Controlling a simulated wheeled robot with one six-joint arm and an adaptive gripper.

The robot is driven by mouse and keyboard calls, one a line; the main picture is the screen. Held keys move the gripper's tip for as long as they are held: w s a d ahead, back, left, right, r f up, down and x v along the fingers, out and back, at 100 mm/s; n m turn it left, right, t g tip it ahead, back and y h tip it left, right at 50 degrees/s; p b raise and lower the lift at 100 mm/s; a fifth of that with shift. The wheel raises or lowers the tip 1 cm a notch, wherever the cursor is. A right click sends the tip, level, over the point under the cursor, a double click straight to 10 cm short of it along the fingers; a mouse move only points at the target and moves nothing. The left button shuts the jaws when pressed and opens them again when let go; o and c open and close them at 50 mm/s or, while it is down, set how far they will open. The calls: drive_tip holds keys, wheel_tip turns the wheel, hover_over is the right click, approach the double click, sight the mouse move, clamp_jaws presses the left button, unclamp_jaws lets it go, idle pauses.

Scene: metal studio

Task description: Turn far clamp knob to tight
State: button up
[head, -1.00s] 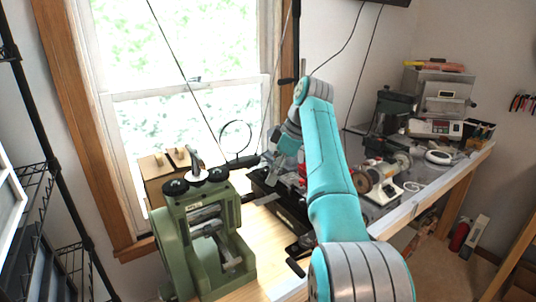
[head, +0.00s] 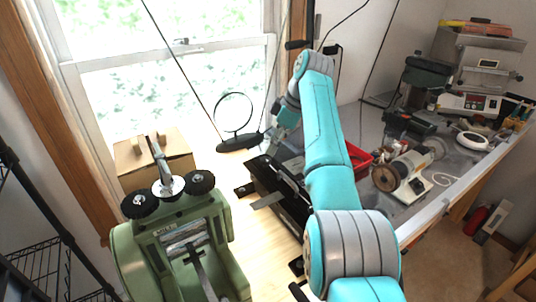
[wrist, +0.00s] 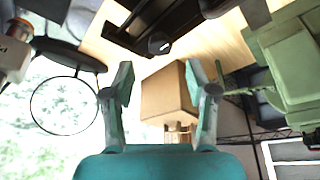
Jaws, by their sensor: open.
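My gripper (head: 270,146) is above the bench by the far end of a black clamp-like fixture (head: 287,205). In the wrist view its two fingers (wrist: 160,78) are spread apart with nothing between them. That view also shows a small round dark knob (wrist: 158,43) with a pale mark on the black fixture, ahead of the fingers and apart from them. I cannot tell for sure that this is the far clamp knob, or how tight it is. In the head view my arm hides part of the fixture.
A green rolling mill (head: 124,246) with two black knobs on top stands at the front left. A cardboard box (head: 181,161) and a ring stand (head: 238,141) are by the window. A red tray (head: 358,157) and a small motor machine (head: 400,170) lie right of my arm.

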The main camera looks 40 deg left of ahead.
sight(266, 159)
drive_tip(key=shift+x, duration=2.7)
drive_tip(key=shift+c, duration=0.2)
clamp_jaws()
